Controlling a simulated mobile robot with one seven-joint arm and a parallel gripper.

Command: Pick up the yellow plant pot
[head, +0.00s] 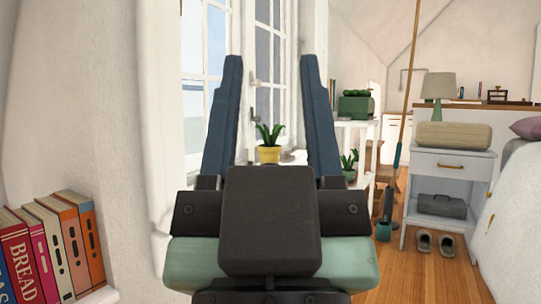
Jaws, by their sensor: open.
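Books (55,250) stand at the lower left beside a wall. A white shelf (362,124) with a green case (355,104) is right of the pot. A broom (403,110), a nightstand (449,165) and a bed (518,220) are at right. Some wooden floor (430,280) is clear.

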